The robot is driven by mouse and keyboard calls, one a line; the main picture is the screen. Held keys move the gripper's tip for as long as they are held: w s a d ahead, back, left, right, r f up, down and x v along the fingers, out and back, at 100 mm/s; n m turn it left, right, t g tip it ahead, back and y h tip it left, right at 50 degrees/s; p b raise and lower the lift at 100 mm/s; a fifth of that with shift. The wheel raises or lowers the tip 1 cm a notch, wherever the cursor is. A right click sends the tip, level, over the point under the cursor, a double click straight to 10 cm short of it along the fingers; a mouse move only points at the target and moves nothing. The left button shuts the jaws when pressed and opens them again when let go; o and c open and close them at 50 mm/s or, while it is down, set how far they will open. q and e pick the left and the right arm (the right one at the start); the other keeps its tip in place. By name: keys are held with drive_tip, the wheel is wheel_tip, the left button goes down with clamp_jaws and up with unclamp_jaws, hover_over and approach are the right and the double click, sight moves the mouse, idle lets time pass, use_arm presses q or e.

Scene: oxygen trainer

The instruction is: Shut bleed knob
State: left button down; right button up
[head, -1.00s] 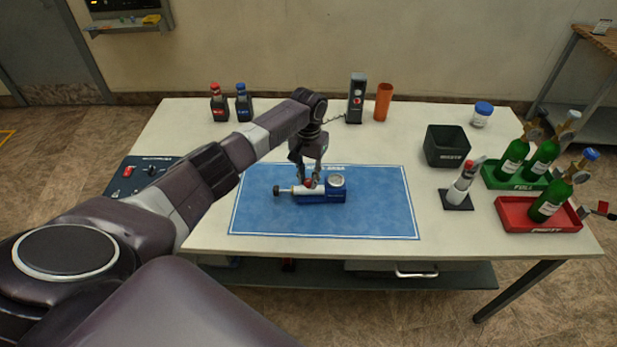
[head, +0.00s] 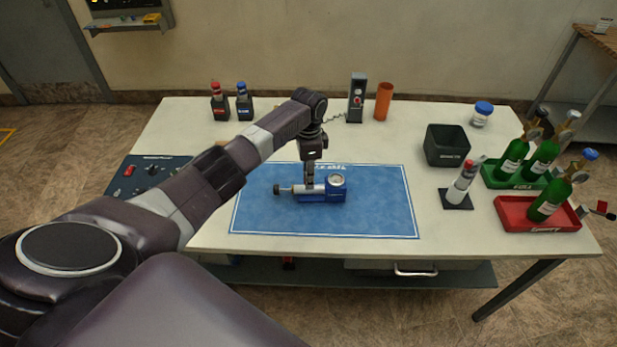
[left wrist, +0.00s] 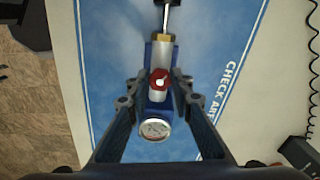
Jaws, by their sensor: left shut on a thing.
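The regulator (head: 325,195) lies on the blue mat (head: 375,210), with a blue body, a silver barrel, a dark end knob (head: 277,190) at its left and a round gauge (head: 337,181) at its right. In the left wrist view, its red bleed knob (left wrist: 159,80) with a white mark sits between the fingers of my left gripper (left wrist: 160,84). That gripper points down over the regulator in the head view (head: 309,188), shut on the red knob, which its fingers hide there. My right gripper is not in view.
A black bin (head: 446,146), a white bottle on a dark stand (head: 461,186), and green and red trays (head: 538,215) with green cylinders stand at the right. A control panel (head: 150,172) is at the left. The mat's right side is clear.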

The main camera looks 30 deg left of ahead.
use_arm(q)
drive_tip(key=m, duration=0.5)
drive_tip(key=shift+m+b, duration=0.3)
drive_tip(key=m, duration=0.4)
drive_tip(key=shift+w+m+b, duration=0.1)
drive_tip(key=shift+m+b, duration=0.2)
drive_tip(key=shift+m, duration=0.1)
drive_tip(key=c, duration=1.7)
unclamp_jaws()
drive_tip(key=shift+r, duration=0.15)
wheel_tip(320, 180, up, 12)
drive_tip(key=shift+f, duration=0.1)
